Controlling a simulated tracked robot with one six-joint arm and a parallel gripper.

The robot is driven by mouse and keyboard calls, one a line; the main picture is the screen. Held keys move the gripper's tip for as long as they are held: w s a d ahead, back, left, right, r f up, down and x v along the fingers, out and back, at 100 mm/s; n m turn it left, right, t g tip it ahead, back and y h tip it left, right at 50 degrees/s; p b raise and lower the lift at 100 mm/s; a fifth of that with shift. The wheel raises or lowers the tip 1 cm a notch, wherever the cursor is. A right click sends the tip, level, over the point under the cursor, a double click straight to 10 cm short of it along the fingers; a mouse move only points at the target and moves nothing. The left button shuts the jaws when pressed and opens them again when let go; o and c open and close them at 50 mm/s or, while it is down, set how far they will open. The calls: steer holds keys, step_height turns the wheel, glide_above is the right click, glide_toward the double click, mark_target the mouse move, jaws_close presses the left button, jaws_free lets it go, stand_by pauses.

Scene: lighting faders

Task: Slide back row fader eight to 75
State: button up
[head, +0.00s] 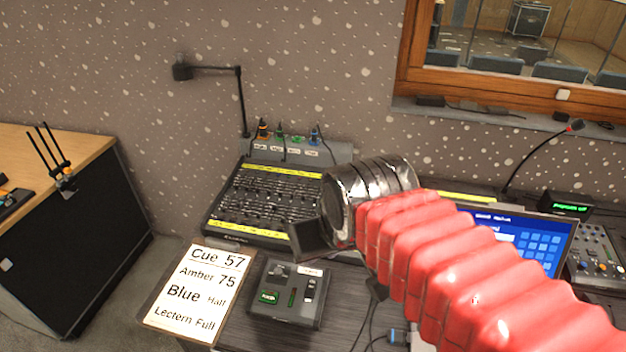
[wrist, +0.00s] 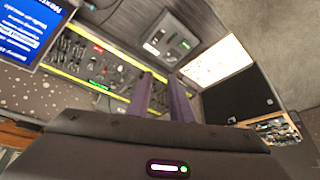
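The lighting desk (head: 228,222) is a black board with rows of small faders and yellow label strips, standing on the table left of my arm. It also shows in the wrist view (wrist: 122,72), beyond and left of my fingers. Single faders are too small to tell apart, so I cannot pick out back row fader eight or its setting. My arm hides the desk's right part in the head view. My gripper (head: 308,241) is at the desk's front right. In the wrist view its two fingers (wrist: 161,80) are apart with a narrow, empty-looking gap.
A cue sheet (head: 198,288) reads Cue 57, Amber 75, Blue Half, Lectern Full. A small grey control box (head: 287,293) sits beside it. A lamp (head: 215,70) rises behind the desk. A blue screen (head: 530,240) and a mixer (head: 597,250) stand at right.

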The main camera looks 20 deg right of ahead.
steer(key=w+d+r+m, duration=0.1)
steer(key=w+d+m, duration=0.15)
steer(key=w, duration=0.85)
steer(key=m+g+h, duration=0.2)
steer(key=m, duration=0.2)
glide_above(315, 197)
steer(key=s+a, duration=0.2)
steer(key=s, duration=0.1)
step_height(315, 197, down, 17)
steer(key=shift+r, duration=0.2)
steer(key=shift+x, duration=4.5)
steer(key=shift+s, duration=0.1)
steer(key=shift+c, duration=0.3)
